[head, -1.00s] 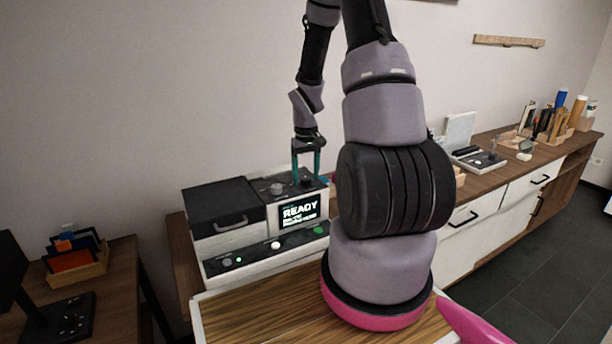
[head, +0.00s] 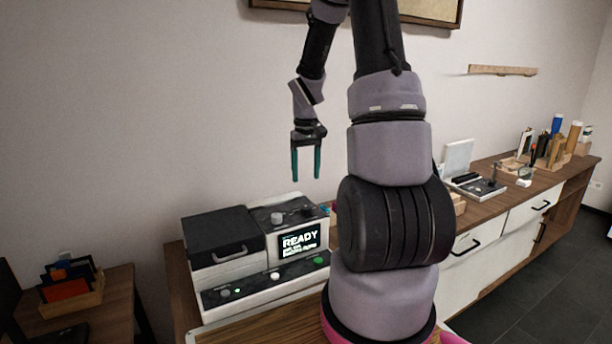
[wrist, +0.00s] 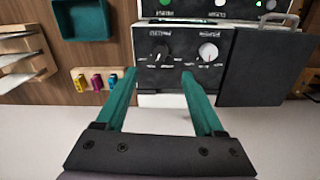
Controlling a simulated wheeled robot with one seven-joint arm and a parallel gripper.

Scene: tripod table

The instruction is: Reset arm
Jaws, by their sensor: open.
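My gripper (head: 307,178) is open and empty, with its two teal fingers pointing down. In the head view it hangs in the air above the white machine (head: 251,290). The machine has a black lid with a handle on its left and a screen reading READY. In the wrist view my gripper (wrist: 159,72) shows both fingers spread apart, with nothing between them. Beyond the fingertips is the machine's black knob panel (wrist: 184,52), with two knobs. The fingers look clear of the machine in the head view.
A long wooden sideboard (head: 486,202) with white drawers runs along the wall at right and holds tools and holders. A side table with a wooden organizer (head: 72,294) stands at left. In the wrist view a teal tray (wrist: 82,20) lies beside the machine. The air around my gripper is free.

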